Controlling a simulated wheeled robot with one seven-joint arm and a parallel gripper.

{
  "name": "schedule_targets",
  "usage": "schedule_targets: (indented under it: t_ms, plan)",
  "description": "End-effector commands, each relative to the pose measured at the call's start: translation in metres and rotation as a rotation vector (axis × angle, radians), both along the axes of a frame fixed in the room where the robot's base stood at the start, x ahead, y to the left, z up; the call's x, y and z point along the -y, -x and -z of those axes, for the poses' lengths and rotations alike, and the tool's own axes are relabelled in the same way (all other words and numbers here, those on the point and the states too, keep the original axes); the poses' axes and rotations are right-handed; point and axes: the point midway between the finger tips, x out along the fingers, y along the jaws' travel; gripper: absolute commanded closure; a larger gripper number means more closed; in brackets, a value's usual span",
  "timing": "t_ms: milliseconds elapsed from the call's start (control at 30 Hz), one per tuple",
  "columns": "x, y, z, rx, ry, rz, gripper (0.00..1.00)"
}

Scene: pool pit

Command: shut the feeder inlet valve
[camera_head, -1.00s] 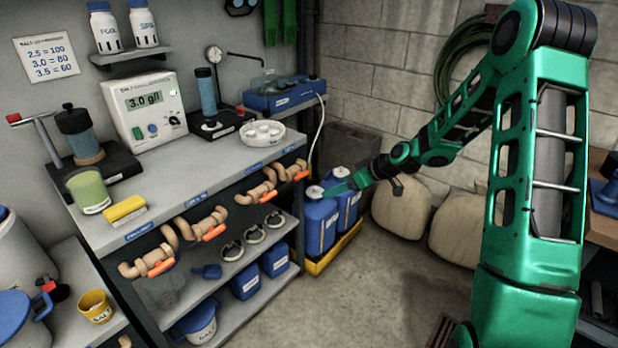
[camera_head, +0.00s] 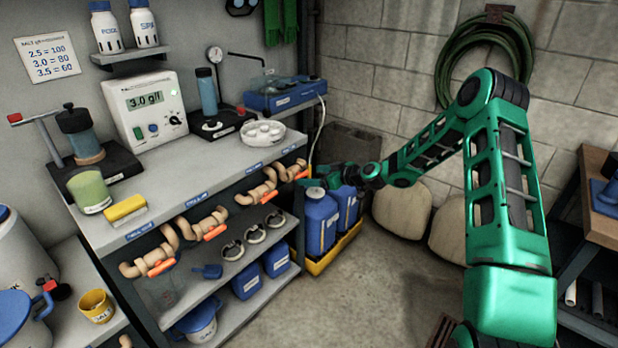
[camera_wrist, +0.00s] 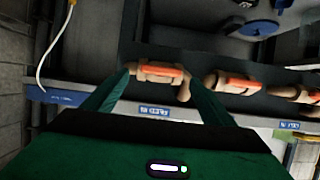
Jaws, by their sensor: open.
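Several tan pipe valves with orange handles hang in a row under the bench's front edge. The far-right valve (camera_head: 288,171) in the head view has my gripper (camera_head: 310,177) right at it. In the wrist view, my gripper (camera_wrist: 158,80) is open, with a green finger on each side of this valve's orange handle (camera_wrist: 160,71). The handle appears to lie along the pipe. Whether the fingers touch it, I cannot tell. The small blue labels on the bench edge, one being the label (camera_wrist: 60,97), are too blurred to tell which valve is the feeder inlet.
The neighbouring valve (camera_wrist: 232,82) is close on the right in the wrist view. Blue jugs (camera_head: 320,222) stand in a yellow tray (camera_head: 318,267) below my gripper. A white hose (camera_head: 319,130) hangs by the bench corner. The floor (camera_head: 370,285) in front is clear.

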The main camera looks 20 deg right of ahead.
Motion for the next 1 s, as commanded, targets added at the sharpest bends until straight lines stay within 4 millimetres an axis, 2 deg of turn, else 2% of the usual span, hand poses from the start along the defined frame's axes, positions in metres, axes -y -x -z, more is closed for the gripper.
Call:
schedule_targets:
  t_ms: [233,600,633,700,800,833,867,1000]
  plan:
    - [-0.015,-0.020,0.010,-0.001,-0.001,-0.001,0.22]
    - [-0.018,-0.024,0.012,-0.001,0.001,0.000,0.22]
    - [-0.018,-0.024,0.012,-0.001,0.001,0.000,0.27]
    - [-0.018,-0.024,0.012,-0.001,0.000,0.000,0.43]
    - [-0.017,-0.024,0.012,0.000,0.000,0.000,0.63]
    - [-0.017,-0.024,0.012,0.000,0.000,0.000,0.63]
    - [-0.004,-0.025,0.012,0.000,0.000,0.003,0.63]
    - [-0.011,-0.025,0.012,-0.003,-0.004,0.005,0.63]
